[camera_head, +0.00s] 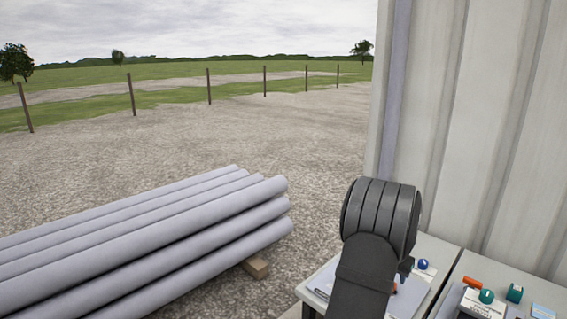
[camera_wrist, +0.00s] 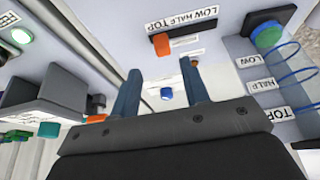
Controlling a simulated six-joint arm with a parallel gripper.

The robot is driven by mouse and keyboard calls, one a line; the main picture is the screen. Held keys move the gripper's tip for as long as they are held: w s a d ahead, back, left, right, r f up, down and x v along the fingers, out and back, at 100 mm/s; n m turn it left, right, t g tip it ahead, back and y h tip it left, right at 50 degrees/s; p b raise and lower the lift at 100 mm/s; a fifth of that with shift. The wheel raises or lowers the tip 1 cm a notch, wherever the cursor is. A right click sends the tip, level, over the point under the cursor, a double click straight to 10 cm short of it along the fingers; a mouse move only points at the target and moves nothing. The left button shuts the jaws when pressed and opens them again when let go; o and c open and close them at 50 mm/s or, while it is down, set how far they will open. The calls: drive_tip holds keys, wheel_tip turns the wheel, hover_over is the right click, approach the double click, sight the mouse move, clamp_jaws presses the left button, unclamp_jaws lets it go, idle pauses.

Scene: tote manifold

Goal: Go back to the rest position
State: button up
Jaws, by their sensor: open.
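My gripper (camera_wrist: 161,88) shows in the wrist view as two dark blue fingers, set apart with nothing held between them. Beyond them is a pale panel with a dark slot, an orange slider (camera_wrist: 162,44) and a label reading LOW HALF TOP. A small blue knob (camera_wrist: 167,94) shows between the fingers, apparently farther off. In the head view my dark arm rises in front of the bench (camera_head: 433,244) and hides part of it.
In the head view, a corrugated wall (camera_head: 480,130) stands behind the bench. Grey pipes (camera_head: 150,235) lie left; gravel beyond is open.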

drive_tip(key=x, duration=0.6)
idle(1.3)
drive_tip(key=o, duration=0.6)
drive_tip(key=shift+w+a+r, duration=0.1)
drive_tip(key=shift+a+r, duration=0.2)
drive_tip(key=shift+a, duration=0.05)
drive_tip(key=o, duration=0.7)
drive_tip(key=a+r+n, duration=0.1)
drive_tip(key=a, duration=0.1)
drive_tip(key=a+r+n, duration=0.1)
drive_tip(key=r+n, duration=0.1)
drive_tip(key=shift+w+a+r, duration=0.2)
drive_tip(key=shift+a+r, duration=0.1)
drive_tip(key=shift+a, duration=0.05)
drive_tip(key=s+a+r+n+g+h, duration=0.15)
drive_tip(key=s+a+r+n, duration=0.25)
drive_tip(key=a+r+n, duration=1.1)
drive_tip(key=shift+g, duration=0.25)
drive_tip(key=x, duration=1)
drive_tip(key=shift+s+a, duration=0.1)
drive_tip(key=shift+a, duration=0.05)
